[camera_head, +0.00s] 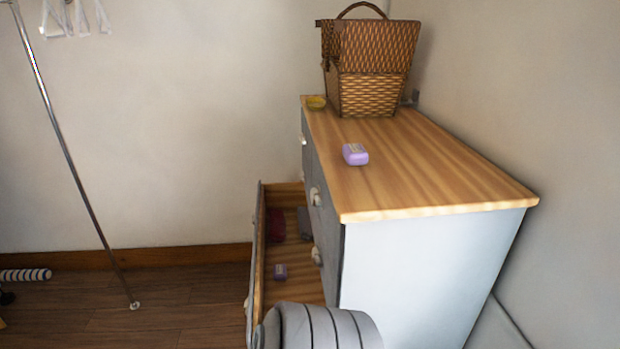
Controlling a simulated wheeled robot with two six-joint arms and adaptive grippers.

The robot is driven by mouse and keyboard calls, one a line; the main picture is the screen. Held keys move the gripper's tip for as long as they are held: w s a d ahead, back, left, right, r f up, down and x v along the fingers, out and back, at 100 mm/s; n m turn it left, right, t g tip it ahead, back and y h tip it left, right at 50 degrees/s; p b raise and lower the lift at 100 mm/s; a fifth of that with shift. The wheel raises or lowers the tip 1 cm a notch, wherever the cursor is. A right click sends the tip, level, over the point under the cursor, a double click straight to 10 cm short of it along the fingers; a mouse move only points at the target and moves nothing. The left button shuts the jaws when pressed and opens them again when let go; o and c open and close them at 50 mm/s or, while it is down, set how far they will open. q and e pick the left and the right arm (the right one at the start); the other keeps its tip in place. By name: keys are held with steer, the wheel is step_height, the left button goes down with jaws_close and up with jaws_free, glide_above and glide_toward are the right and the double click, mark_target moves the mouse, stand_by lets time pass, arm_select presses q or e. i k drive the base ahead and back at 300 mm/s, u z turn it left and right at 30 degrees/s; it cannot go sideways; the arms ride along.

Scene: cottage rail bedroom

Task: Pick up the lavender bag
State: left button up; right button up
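A small light-purple bag-like item (355,154) with a pale label lies on the wooden top of the dresser (440,185), near its left edge. Neither of my grippers is in view.
The drawer also holds dark red (276,225) and grey (305,223) items. A metal rail post (75,160) stands left. A grey banded rounded shape covers the drawer's near end.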

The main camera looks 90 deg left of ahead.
mark_target(280, 270)
steer(key=u, duration=2.05)
